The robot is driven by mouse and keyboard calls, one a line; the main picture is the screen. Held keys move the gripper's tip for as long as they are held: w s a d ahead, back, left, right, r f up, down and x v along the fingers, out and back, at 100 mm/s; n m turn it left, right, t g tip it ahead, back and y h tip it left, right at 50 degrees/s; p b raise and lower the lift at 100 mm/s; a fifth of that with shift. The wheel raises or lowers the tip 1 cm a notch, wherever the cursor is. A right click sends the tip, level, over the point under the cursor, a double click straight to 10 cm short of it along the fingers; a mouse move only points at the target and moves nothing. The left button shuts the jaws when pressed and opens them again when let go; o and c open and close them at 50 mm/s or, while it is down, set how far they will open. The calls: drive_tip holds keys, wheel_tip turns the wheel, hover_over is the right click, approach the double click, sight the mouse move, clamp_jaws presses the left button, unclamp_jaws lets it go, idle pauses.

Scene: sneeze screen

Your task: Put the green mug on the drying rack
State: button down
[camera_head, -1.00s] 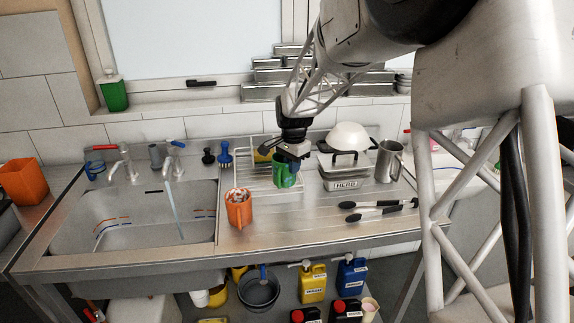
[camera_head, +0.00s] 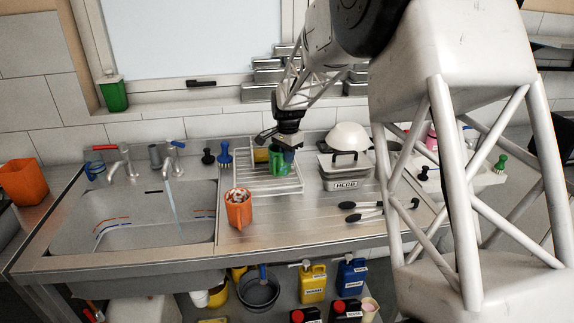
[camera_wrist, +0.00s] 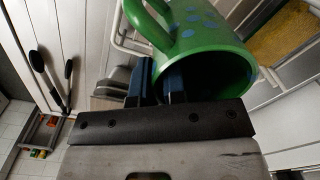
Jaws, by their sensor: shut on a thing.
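The green mug (camera_head: 278,162) is at the right part of the white wire drying rack (camera_head: 288,184) on the steel counter. My gripper (camera_head: 287,146) is right above the mug and shut on it. In the wrist view the blue fingers (camera_wrist: 158,84) close on the mug's wall beside its handle, and the blue-spotted green mug (camera_wrist: 205,45) lies across the view with its mouth facing the camera. Rack wires (camera_wrist: 130,42) show close to the mug. I cannot tell whether the mug touches the rack.
An orange container (camera_head: 239,210) stands in front of the rack. Black-tipped utensils (camera_head: 365,211) lie on the counter. The sink (camera_head: 140,220) is at left, and a yellow item (camera_head: 261,154) is behind the mug.

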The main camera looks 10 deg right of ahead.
sight(287, 173)
drive_tip(key=shift+f, duration=1.75)
drive_tip(key=shift+f, duration=0.1)
drive_tip(key=c, duration=1.2)
unclamp_jaws()
drive_tip(key=shift+s+d+r, duration=0.1)
drive_tip(key=shift+s+r, duration=0.05)
drive_tip(key=shift+r, duration=5.95)
